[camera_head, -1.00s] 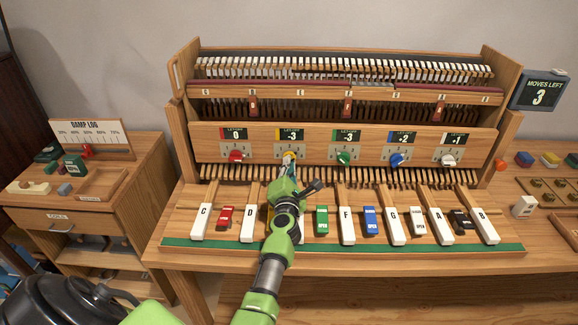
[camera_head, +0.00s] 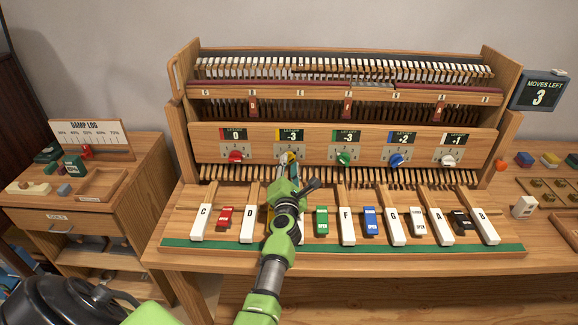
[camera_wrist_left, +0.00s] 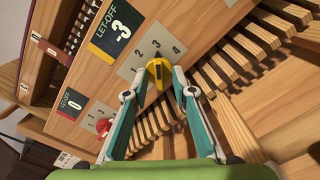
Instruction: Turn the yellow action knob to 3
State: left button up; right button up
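The yellow action knob (camera_head: 290,157) is on the wooden front panel, below a display that reads -3. In the left wrist view the yellow knob (camera_wrist_left: 157,74) sits between my fingertips, below the printed numbers 2, 3 and 4. My left gripper (camera_head: 287,165) reaches up to it, and in the left wrist view my left gripper (camera_wrist_left: 160,76) has a finger close against each side of the knob. It looks shut on the knob. The arm and gripper hide part of the knob in the head view. My right gripper does not show.
A red knob (camera_head: 236,157) is to the left; green (camera_head: 344,158), blue (camera_head: 396,159) and white (camera_head: 448,160) knobs are to the right. White and coloured keys lie below, partly under my arm.

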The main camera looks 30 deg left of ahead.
pick_arm(q)
jog(key=shift+r, duration=0.2)
jog(key=shift+r, duration=4.8)
